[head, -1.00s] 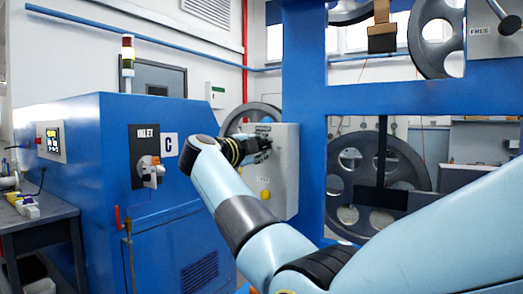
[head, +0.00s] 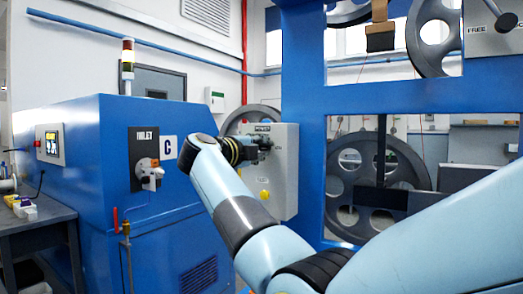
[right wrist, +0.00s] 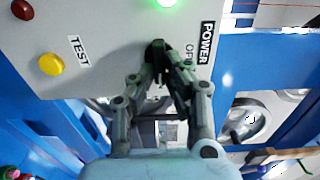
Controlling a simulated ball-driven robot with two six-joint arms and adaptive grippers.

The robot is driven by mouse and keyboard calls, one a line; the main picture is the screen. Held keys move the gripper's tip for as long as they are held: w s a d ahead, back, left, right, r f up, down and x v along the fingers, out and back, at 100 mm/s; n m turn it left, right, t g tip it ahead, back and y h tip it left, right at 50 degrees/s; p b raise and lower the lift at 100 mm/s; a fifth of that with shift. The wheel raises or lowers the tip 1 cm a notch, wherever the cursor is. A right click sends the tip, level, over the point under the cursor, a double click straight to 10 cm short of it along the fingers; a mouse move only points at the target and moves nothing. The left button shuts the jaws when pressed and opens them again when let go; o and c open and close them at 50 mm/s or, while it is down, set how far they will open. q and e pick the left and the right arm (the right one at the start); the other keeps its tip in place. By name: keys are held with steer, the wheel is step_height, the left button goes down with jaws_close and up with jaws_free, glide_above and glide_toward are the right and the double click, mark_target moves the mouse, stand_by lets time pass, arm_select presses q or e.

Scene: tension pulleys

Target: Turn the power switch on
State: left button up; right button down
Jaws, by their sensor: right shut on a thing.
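The grey control box (head: 284,185) is fixed on the blue frame, with a POWER label (head: 262,129) near its top. My right gripper (head: 266,146) is at the box just below that label. In the right wrist view, my right gripper (right wrist: 160,68) is shut on the black power switch (right wrist: 157,48), which the fingers partly hide. Beside it are the POWER label (right wrist: 207,42) and a partly covered OFF label (right wrist: 190,52). A green light (right wrist: 166,3) glows at the top edge. My left gripper is not in view.
A yellow button (right wrist: 51,64) by a TEST label (right wrist: 77,50) and a red button (right wrist: 22,9) share the panel. A blue machine cabinet (head: 85,150) with a white valve-like fitting (head: 149,174) stands left. Large grey pulleys (head: 375,185) are at right.

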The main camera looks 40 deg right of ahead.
steer(key=shift+f, duration=0.2)
steer(key=c, duration=1.4)
jaws_free()
steer(key=shift+r, duration=0.1)
steer(key=shift+o, duration=0.2)
steer(key=shift+a, duration=0.1)
steer(key=v, duration=0.7)
steer(key=shift+a, duration=0.2)
steer(key=shift+s, duration=0.1)
